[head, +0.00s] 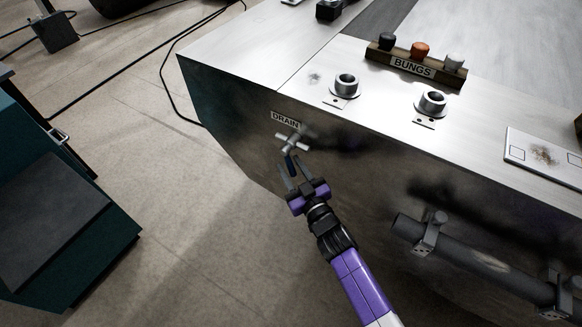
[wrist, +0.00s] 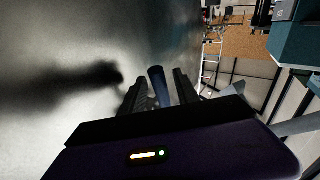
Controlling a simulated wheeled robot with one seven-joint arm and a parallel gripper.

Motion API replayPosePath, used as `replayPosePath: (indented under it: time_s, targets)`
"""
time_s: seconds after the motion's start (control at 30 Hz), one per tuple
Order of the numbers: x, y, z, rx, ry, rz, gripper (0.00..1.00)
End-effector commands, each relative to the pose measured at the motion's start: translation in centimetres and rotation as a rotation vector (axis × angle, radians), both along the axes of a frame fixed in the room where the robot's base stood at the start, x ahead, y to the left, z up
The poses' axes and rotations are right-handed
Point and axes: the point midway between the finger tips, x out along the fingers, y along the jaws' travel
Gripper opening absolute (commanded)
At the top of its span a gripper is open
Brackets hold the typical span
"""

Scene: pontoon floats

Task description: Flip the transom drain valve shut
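The drain valve (head: 291,142) is a pale metal fitting on the dark side wall of the float, just under the DRAIN label (head: 285,120). Its lever has a dark blue grip (head: 290,163) that points down from the fitting. My gripper (head: 291,170) is below the valve, with its fingers apart on either side of the blue grip. In the wrist view, the blue grip (wrist: 158,84) stands between the two dark fingers, my gripper (wrist: 159,92) open around it. I cannot tell whether either finger touches it. The valve body is not clear in the wrist view.
A dark pipe (head: 478,265) on brackets runs along the wall at lower right. Two ringed fittings (head: 346,85) and a BUNGS rack (head: 413,65) with three plugs sit on top. A teal cabinet (head: 70,235) stands left, with open floor (head: 190,200) between.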

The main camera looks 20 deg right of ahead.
Motion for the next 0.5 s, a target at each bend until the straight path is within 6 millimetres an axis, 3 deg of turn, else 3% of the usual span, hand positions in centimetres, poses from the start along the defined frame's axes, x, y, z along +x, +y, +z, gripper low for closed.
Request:
replayPosePath:
  time_s: [0.23, 0.4, 0.5]
  targets:
    - [0.08, 0.01, 0.01, 0.0, 0.0, 0.0, 0.37]
    - [0.06, 0.01, 0.01, 0.0, 0.0, 0.0, 0.04]
    - [0.06, 0.01, 0.01, 0.0, 0.0, 0.0, 0.0]
